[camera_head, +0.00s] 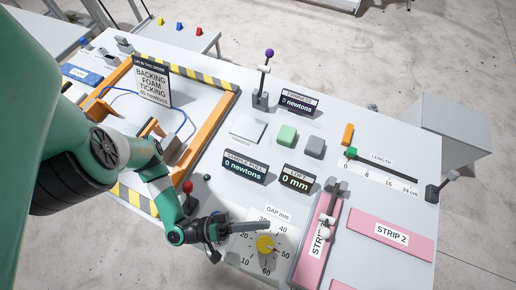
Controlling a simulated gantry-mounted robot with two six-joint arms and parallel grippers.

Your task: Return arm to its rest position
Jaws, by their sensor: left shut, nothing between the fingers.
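My left arm (160,190), green and black, reaches in from the left over the front of the table. Its gripper (264,226) is shut and empty, with the fingers pointing right over the GAP mm dial (247,259). The dial's yellow knob (265,243) sits just below the fingertips in the picture. I cannot tell whether the fingers touch the dial plate. My right gripper is not in view.
A red-topped lever (188,187) stands close beside the left wrist. An orange frame (212,118) lies behind the arm. A pink strip with a clamp (318,240) lies to the right, and STRIP 2 (364,231) beyond it. A purple-topped lever (269,54) stands at the back.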

